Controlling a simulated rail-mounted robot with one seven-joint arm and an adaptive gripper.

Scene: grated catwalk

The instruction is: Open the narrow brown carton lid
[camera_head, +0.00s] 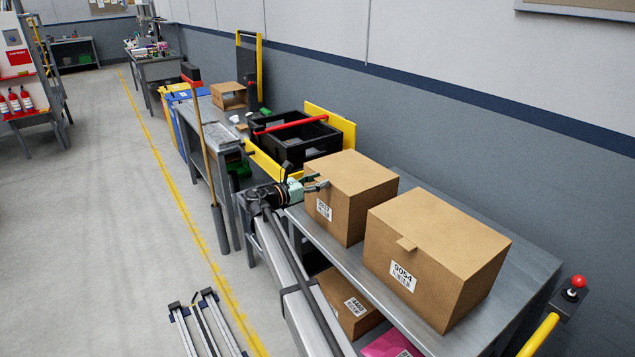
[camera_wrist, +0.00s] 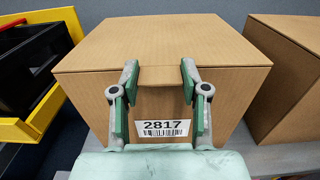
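The narrow brown carton (camera_head: 352,190) stands on the grey metal table, left of a wider carton. It also fills the middle of the wrist view (camera_wrist: 221,93), with a white label (camera_wrist: 162,128) reading 2817. Its lid (camera_wrist: 160,42) lies shut, and a small tab (camera_wrist: 160,75) hangs at the middle of the lid's front edge. My gripper (camera_wrist: 160,80) is open, with one finger on each side of the tab. Whether the fingers touch it cannot be told. In the head view my gripper (camera_head: 318,185) is at the carton's front, partly covering that tab.
A wider brown carton (camera_head: 435,245), labelled 9054, stands close on the right. A black bin (camera_head: 300,137) and yellow panels (camera_head: 330,122) are behind to the left. Another carton (camera_head: 347,303) and a pink item (camera_head: 390,344) lie on the lower shelf. The table's (camera_head: 530,262) right end is clear.

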